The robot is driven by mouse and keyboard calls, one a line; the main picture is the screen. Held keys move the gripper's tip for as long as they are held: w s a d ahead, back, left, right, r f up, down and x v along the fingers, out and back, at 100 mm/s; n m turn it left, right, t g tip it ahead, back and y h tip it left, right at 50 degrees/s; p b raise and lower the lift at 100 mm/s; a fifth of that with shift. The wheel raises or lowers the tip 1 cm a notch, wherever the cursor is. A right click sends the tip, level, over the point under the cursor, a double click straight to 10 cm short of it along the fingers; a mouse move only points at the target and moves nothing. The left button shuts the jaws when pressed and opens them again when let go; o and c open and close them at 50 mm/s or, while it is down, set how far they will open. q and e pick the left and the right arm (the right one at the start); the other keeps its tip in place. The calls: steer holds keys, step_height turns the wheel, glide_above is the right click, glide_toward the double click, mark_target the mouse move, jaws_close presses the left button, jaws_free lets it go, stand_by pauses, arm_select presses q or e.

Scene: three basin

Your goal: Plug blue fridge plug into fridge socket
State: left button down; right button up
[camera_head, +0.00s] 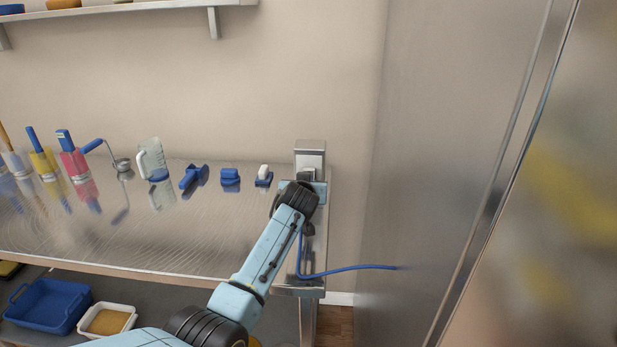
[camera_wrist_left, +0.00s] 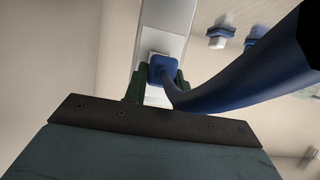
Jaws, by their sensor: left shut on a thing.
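The blue fridge plug (camera_wrist_left: 161,67) sits between the two dark green fingers of my left gripper (camera_wrist_left: 158,84), with its thick blue cable (camera_wrist_left: 240,83) curving away to the right. My left gripper (camera_head: 307,178) is shut on the plug at the back right end of the metal table, right in front of the socket (camera_head: 310,147), a grey metal box by the wall. In the left wrist view the socket's pale face (camera_wrist_left: 166,18) lies directly behind the plug. I cannot tell whether the plug is seated. In the head view the arm hides the plug. My right gripper is not in view.
The blue cable (camera_head: 345,271) also runs from below my gripper to the fridge side (camera_head: 430,180) on the right. Several utensils, a glass jug (camera_head: 152,160) and blue items stand left on the metal table (camera_head: 130,235). A shelf (camera_head: 120,14) hangs above.

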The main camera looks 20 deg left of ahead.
arm_select(q)
steer(key=shift+w+a+b, duration=0.2)
steer(key=shift+w+b, duration=0.5)
steer(key=shift+b, duration=0.05)
steer(key=shift+w+a+b, duration=0.15)
steer(key=shift+w+b, duration=0.55)
steer(key=c, duration=1.1)
jaws_free()
steer(key=shift+o, duration=0.2)
steer(key=shift+s, duration=0.1)
steer(key=p+v, duration=0.2)
steer(key=v, duration=1.1)
steer(key=shift+s+d, duration=0.1)
